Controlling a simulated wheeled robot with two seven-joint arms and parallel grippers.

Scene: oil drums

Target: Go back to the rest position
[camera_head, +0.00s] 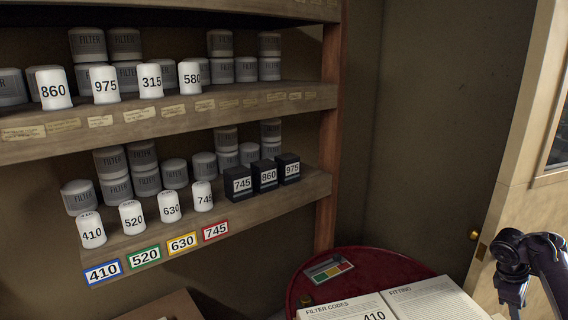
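Part of my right arm (541,262) shows at the lower right edge, beside the door and to the right of the open book. It is bent, with a dark joint on top and a dark link running down out of the picture. I see no gripper fingers on it. My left arm and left gripper are not in view. Nothing is seen held.
A wooden shelf (235,215) at the left carries white numbered filters, grey filters and black numbered boxes. A red drum (300,287) stands at the bottom with an open code book (440,300) on it. A wooden door (520,190) is at the right.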

